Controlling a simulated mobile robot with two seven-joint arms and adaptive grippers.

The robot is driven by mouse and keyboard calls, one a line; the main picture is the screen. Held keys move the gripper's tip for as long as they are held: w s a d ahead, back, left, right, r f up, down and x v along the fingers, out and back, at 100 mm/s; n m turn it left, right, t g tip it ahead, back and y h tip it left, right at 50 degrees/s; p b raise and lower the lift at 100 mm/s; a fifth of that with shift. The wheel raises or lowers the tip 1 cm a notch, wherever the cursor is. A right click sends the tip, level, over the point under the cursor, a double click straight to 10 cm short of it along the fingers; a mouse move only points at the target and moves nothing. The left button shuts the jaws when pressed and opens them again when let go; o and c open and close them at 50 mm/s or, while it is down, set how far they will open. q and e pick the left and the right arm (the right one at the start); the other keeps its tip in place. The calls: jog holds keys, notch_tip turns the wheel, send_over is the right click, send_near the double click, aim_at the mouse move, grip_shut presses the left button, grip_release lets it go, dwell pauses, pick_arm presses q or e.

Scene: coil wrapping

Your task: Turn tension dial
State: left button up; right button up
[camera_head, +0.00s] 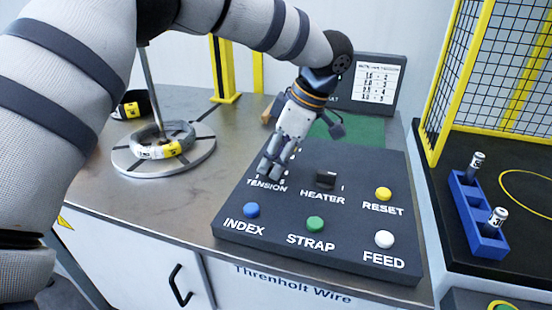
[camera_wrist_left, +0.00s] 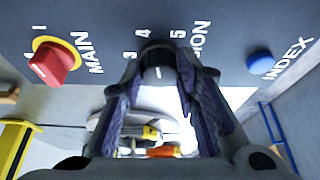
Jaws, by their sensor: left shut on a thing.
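The tension dial (camera_wrist_left: 157,60) is a dark knob with a white mark, between my fingertips in the left wrist view. The numbers 3, 4 and 5 show around it. My left gripper (camera_head: 270,168) points down onto the control panel (camera_head: 352,215), just above the TENSION label, and hides most of the dial in the head view. In the left wrist view, the same gripper (camera_wrist_left: 160,72) has its two fingers closed on the dial's sides. My right gripper is not in view.
The panel also carries a heater switch (camera_head: 326,178), yellow RESET (camera_head: 383,194), blue INDEX (camera_head: 251,210), green STRAP (camera_head: 315,223) and white FEED (camera_head: 384,239) buttons. A red MAIN switch (camera_wrist_left: 54,62) is near the dial. A wire coil (camera_head: 162,142) lies on a round stand at left.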

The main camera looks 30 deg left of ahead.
pick_arm(q)
jog(key=n, duration=0.2)
jog(key=n+g, duration=0.1)
jog(key=n, duration=0.1)
jog(key=shift+w+a+f+n+g+h, duration=0.1)
jog(key=shift+w+f+n+g+h, duration=0.05)
jog(key=shift+n+g+h, duration=0.2)
jog(key=n+g+h+b, duration=0.1)
jog(key=n, duration=0.2)
jog(key=shift+w+a+n, duration=0.1)
jog(key=shift+n, duration=0.15)
jog(key=n, duration=0.1)
jog(key=n+h, duration=0.1)
jog(key=n, duration=0.1)
jog(key=shift+a+n+g+h, duration=0.1)
jog(key=shift+n+g+h, duration=0.15)
jog(key=shift+n, duration=0.05)
jog(key=shift+a+n+h, duration=0.15)
jog(key=shift+n+h, duration=0.65)
jog(key=shift+n, duration=1.1)
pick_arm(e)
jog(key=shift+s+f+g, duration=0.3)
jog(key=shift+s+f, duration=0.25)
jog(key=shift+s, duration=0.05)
pick_arm(q)
jog(key=o, duration=1.2)
jog(key=shift+c, duration=0.2)
